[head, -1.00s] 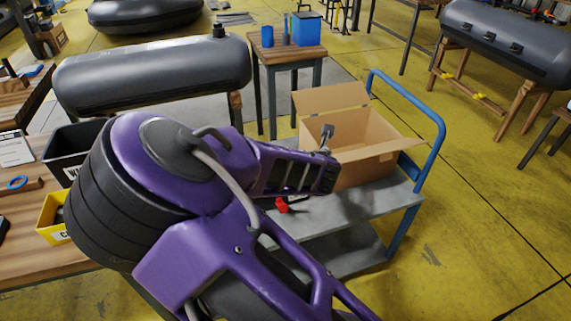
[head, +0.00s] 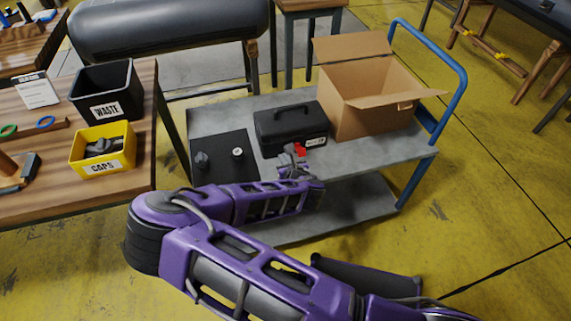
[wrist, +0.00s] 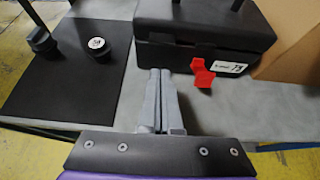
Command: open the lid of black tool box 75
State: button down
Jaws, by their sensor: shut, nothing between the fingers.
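The black tool box (head: 291,128) sits closed on the grey cart, with a handle on its lid. In the wrist view the tool box (wrist: 200,45) shows its front, a white label (wrist: 228,67) reading 75 and a red latch (wrist: 202,73) hanging at the front. My gripper (head: 294,160) is just in front of the box, near the latch. In the wrist view my gripper's fingers (wrist: 158,75) are together, empty, pointing at the box front, left of the red latch. I cannot tell whether the fingertips touch the box.
An open cardboard box (head: 365,105) stands right of the tool box on the cart (head: 215,118). A black mat (head: 225,165) with two small parts lies to the left. A wooden table with a waste bin (head: 105,92) and yellow caps bin (head: 100,150) stands at left.

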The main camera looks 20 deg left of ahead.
aim_at(276, 137)
jog(key=x, duration=0.2)
jog(key=b+x, duration=0.1)
jog(key=x, duration=0.1)
jog(key=shift+w+a+r, duration=0.15)
jog(key=shift+w+a, duration=0.1)
jog(key=shift+w, duration=0.15)
jog(key=shift+w+a+b, duration=0.4)
jog(key=shift+w, duration=0.25)
jog(key=shift+r, duration=0.15)
jog(key=shift+w+r+p, duration=0.1)
jog(key=shift+r+p, duration=0.95)
jog(key=shift+r, duration=0.5)
